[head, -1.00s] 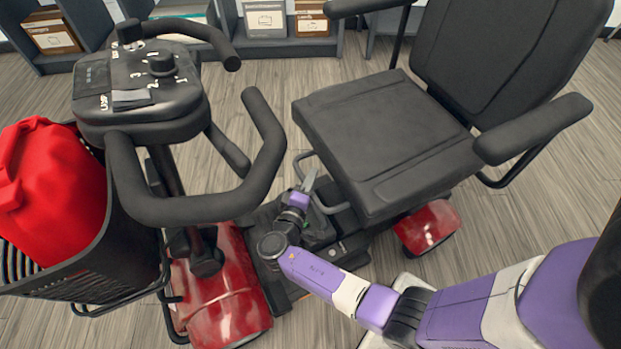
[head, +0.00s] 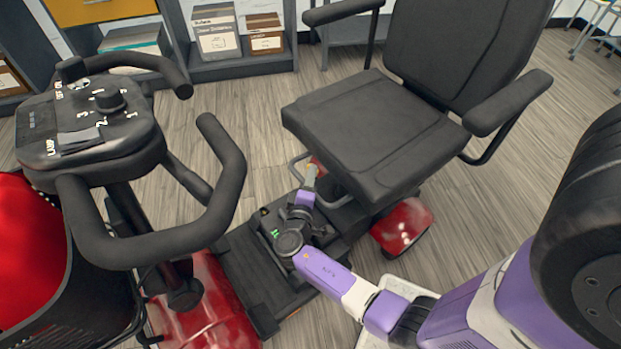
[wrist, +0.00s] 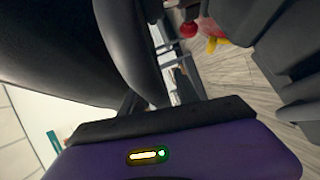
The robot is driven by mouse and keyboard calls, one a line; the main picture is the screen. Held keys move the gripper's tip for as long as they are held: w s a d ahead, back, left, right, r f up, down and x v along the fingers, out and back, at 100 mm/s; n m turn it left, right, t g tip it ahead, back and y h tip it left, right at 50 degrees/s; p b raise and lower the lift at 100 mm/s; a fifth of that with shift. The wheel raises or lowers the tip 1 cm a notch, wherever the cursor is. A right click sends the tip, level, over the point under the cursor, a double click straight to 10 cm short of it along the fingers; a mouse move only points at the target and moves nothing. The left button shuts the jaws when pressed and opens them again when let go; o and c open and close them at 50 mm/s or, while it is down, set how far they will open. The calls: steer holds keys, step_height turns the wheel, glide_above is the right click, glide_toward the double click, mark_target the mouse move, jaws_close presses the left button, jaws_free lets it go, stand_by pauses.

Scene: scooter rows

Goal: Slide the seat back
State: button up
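The scooter's black padded seat (head: 375,130) faces left, with its backrest (head: 455,50) at the right. A thin grey metal loop bar (head: 293,164) sticks out under the seat's front edge. My gripper (head: 310,172) is low in front of the seat, at or right beside this bar. I cannot tell whether its fingers close around the bar. In the wrist view, my purple gripper body (wrist: 180,155) fills the bottom and the fingertips are not clear. A dark rounded surface, likely the seat's underside, covers the upper left there. A red knob (wrist: 189,29) and a yellow piece (wrist: 216,43) show beyond.
The tiller handlebar (head: 225,165) and control panel (head: 85,125) stand at the left, with a red bag (head: 30,250) in the front basket. The armrest (head: 508,102) overhangs the near side. Shelves with boxes (head: 215,30) line the back. Floor behind the scooter is open.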

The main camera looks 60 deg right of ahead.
steer(key=p+v, duration=0.1)
steer(key=v, duration=0.6)
steer(key=shift+a, duration=0.35)
steer(key=shift+s+r, duration=0.1)
stand_by(0.4)
